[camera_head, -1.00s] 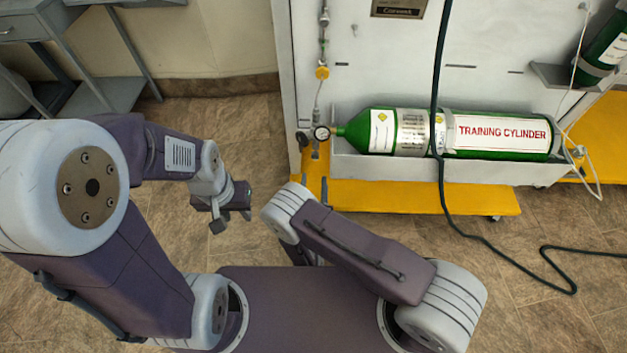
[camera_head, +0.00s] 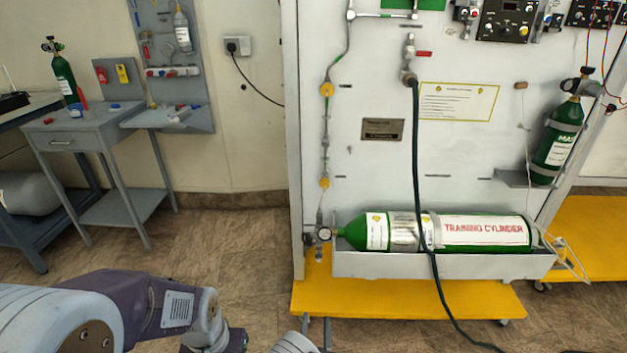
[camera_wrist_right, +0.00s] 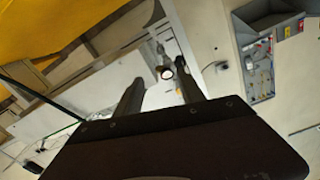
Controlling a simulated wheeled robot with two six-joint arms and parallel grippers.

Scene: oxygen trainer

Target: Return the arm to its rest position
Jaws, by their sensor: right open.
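My right gripper (camera_head: 317,323) shows only as two grey fingers at the bottom of the head view, in front of the yellow cart base, below the gauge. In the right wrist view my right gripper (camera_wrist_right: 160,78) is open, with nothing held between its fingers. My right arm (camera_head: 295,343) is mostly below the picture edge. My left arm (camera_head: 130,308) comes in at the lower left. My left gripper (camera_head: 232,341) is cut off by the bottom edge, so its jaws cannot be judged.
A green training cylinder (camera_head: 483,232) lies in a tray on the white panel, with a round gauge (camera_head: 324,233) at its left end. A dark hose (camera_head: 418,160) hangs in front. A grey table (camera_head: 75,128) stands left. The floor (camera_head: 200,235) between is clear.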

